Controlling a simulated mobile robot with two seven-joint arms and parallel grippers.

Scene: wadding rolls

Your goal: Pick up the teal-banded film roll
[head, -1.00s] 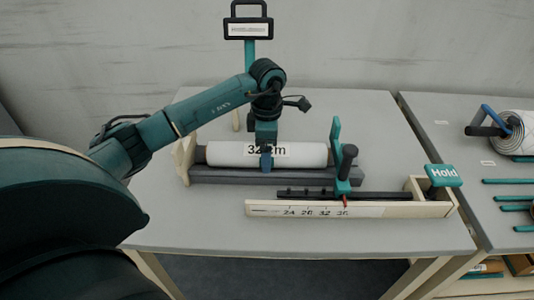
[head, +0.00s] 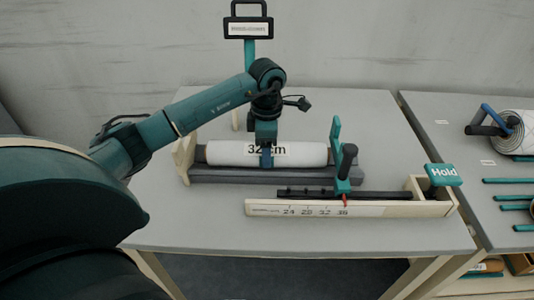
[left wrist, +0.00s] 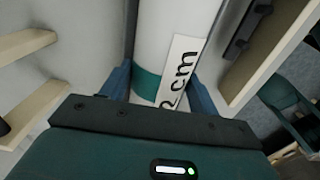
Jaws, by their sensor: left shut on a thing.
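The white film roll (head: 305,154) lies lengthwise in a grey cradle (head: 300,179) on the table. It carries a white label reading 32 cm, partly covered by my gripper in the head view. In the left wrist view the roll (left wrist: 166,40) has a teal band (left wrist: 146,84) beside the label. My left gripper (head: 266,158) comes down from above and is shut on the roll near its middle. In the left wrist view its blue fingers (left wrist: 158,88) stand on either side of the roll. My right gripper is not in view.
A wooden length gauge (head: 365,209) with a teal upright and black knob stands in front of the cradle. A teal Hold sign (head: 443,175) is at its right end. A black-framed sign (head: 248,28) stands behind. A second table at right holds another roll (head: 512,132) and teal rods.

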